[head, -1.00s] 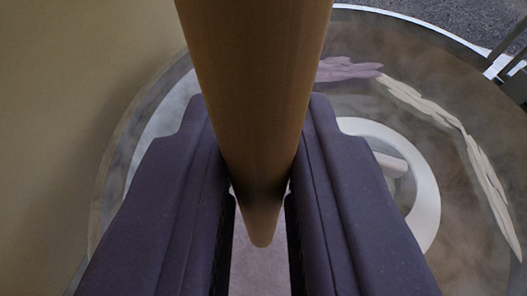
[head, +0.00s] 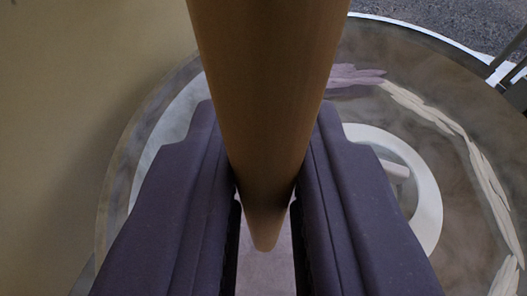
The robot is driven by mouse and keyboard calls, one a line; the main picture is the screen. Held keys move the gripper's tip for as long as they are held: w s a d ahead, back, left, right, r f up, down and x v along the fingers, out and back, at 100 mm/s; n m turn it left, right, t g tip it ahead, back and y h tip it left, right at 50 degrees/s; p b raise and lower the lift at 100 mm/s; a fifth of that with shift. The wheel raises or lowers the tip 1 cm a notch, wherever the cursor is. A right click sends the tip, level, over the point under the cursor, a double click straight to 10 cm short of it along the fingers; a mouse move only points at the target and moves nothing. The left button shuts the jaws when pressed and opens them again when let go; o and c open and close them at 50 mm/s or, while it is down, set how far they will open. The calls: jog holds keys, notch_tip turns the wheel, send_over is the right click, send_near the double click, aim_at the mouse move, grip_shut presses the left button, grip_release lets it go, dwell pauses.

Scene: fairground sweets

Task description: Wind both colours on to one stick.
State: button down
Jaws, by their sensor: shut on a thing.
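My gripper (head: 266,150) is shut on a tan wooden stick (head: 266,70). The stick comes in from the top of the picture, and its rounded tip shows low between the dark purple fingers. No floss shows on the visible part of the stick. Beyond it lies a round, glassy floss pan (head: 345,40). A band of purple floss (head: 355,76) lies near the pan's far wall. A cream-white floss strand (head: 470,150) runs on from it down the right side. Both are apart from the stick in the picture. My fingers hide the pan's middle.
A white ring (head: 428,195) stands inside the pan, partly behind my right finger. Dark rough ground (head: 450,25) and dark bars (head: 515,65) show at the upper right. A plain beige surface (head: 60,120) fills the left.

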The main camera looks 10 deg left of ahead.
jog(key=s+d+b, duration=0.4)
jog(key=d+b, duration=0.4)
jog(key=d, duration=0.7)
jog(key=w+d+b, duration=0.2)
jog(key=w+d, duration=0.1)
jog(key=w, duration=0.4)
jog(key=w+d+b, duration=0.3)
jog(key=w, duration=0.3)
jog(key=shift+w+d, duration=0.25)
jog(key=shift+w, duration=0.15)
jog(key=shift+b, duration=0.45)
